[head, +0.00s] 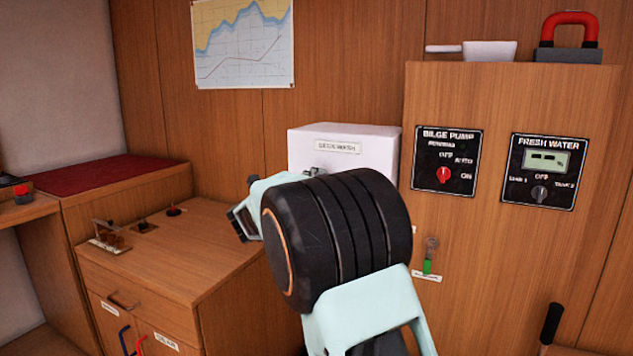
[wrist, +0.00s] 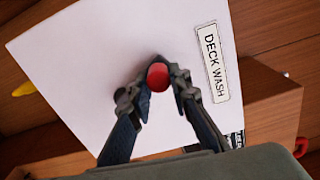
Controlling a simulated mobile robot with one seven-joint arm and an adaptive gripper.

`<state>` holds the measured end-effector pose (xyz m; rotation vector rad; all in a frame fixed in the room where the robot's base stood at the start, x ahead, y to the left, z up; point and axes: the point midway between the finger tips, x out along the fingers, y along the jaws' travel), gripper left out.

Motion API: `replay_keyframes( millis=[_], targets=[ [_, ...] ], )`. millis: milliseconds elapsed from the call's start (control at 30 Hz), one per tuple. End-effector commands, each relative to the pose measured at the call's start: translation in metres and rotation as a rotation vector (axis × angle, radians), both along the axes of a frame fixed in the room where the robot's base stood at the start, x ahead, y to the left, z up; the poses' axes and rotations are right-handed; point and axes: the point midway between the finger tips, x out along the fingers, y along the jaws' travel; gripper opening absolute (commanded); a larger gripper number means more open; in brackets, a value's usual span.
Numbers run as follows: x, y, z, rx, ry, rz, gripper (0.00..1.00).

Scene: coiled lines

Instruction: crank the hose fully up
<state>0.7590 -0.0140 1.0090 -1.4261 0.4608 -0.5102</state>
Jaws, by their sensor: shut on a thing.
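A white box (head: 378,142) is on the wood panelling behind my arm. In the wrist view its face (wrist: 85,60) bears the label "DECK WASH" (wrist: 217,63) and looks tilted. My gripper (wrist: 158,82) is shut on a round red knob (wrist: 158,76) in front of that face. The crank arm under the knob is not clear. In the head view my arm covers the knob, the fingers and the lower part of the box. A small yellow piece (wrist: 24,89) shows beyond the box's left edge; I cannot tell whether it is part of the hose. No coiled hose is visible.
Right of the box, a wooden cabinet carries the bilge pump panel (head: 447,161), the fresh water panel (head: 543,171) and a green-marked lever (head: 428,265). A black handle (head: 551,323) sticks up at lower right. A counter (head: 185,250) with small levers stands left of my arm.

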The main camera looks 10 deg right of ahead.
Motion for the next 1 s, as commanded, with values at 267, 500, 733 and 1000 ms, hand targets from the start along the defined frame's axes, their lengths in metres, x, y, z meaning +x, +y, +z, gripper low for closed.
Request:
replay_keyframes(
  millis=[267, 500, 733, 1000],
  targets=[
    [0.0012, -0.0011, 0.0106, 0.0, -0.02, -0.001, 0.0],
    [0.0022, -0.0015, 0.0108, 0.004, -0.023, -0.002, 0.0],
    [0.0032, -0.0018, 0.0112, 0.009, -0.027, -0.004, 0.22],
    [0.0033, -0.0013, 0.0069, 0.011, -0.02, -0.003, 0.36]
  ],
)
